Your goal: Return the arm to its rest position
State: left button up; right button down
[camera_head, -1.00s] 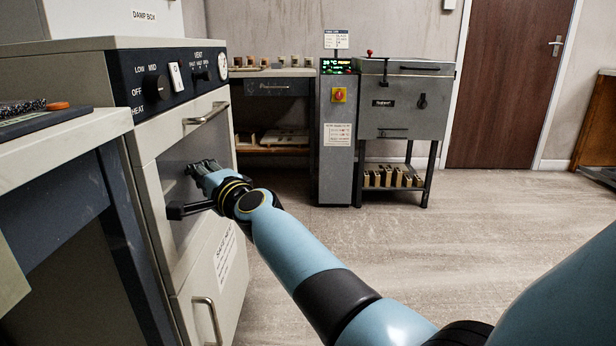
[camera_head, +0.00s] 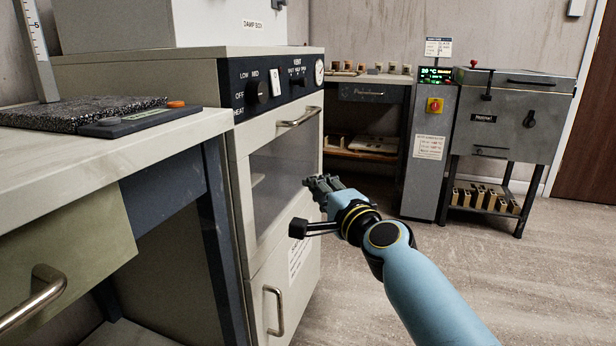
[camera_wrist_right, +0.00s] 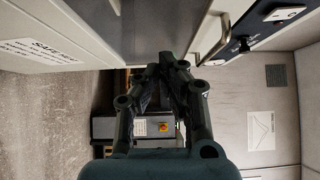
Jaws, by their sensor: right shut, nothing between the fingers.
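My right arm (camera_head: 430,290) reaches in from the lower right of the head view. Its right gripper (camera_head: 318,182) is shut and empty, in front of the drying cabinet's window door (camera_head: 285,180). I cannot tell whether it touches the door. In the right wrist view the fingers of the right gripper (camera_wrist_right: 166,62) come together at their tips with nothing between them. My left gripper does not show in either view.
The cabinet has a top handle (camera_head: 298,117), a control panel (camera_head: 275,85) and a lower door handle (camera_head: 273,310). A worktop (camera_head: 120,142) with a drawer juts out at the left. A grey kiln (camera_head: 510,115) stands at the back right. Open floor (camera_head: 530,270) lies at the right.

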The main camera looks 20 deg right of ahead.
jog(key=s+d+f+n+g, duration=0.3)
jog(key=s+f+n+g, duration=0.15)
jog(key=s+f, duration=1.2)
jog(key=s+d+f+n+g, duration=0.2)
jog(key=s+f+n+g, duration=0.3)
jog(key=s+f, duration=1.15)
jog(key=s+d+f+n+g+h+p, duration=0.1)
jog(key=s+d+f+n+g+h, duration=0.15)
jog(key=s, duration=0.45)
jog(key=s+d+f+n+g+h, duration=0.1)
jog(key=s+d+n+g, duration=0.15)
jog(key=s, duration=0.45)
jog(key=s+d+f+n+g+h+p, duration=0.1)
jog(key=s+d+f+n+g, duration=0.1)
jog(key=s+d+g, duration=0.3)
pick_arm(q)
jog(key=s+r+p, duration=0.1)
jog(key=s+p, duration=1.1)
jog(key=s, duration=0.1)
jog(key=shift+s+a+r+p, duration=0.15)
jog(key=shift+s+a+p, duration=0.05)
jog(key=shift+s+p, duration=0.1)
pick_arm(e)
jog(key=s+a+r+t, duration=0.1)
jog(key=s+t, duration=0.1)
jog(key=s, duration=1.1)
jog(key=shift+s+a+r, duration=0.15)
jog(key=shift+s+r, duration=0.1)
jog(key=shift+r, duration=0.1)
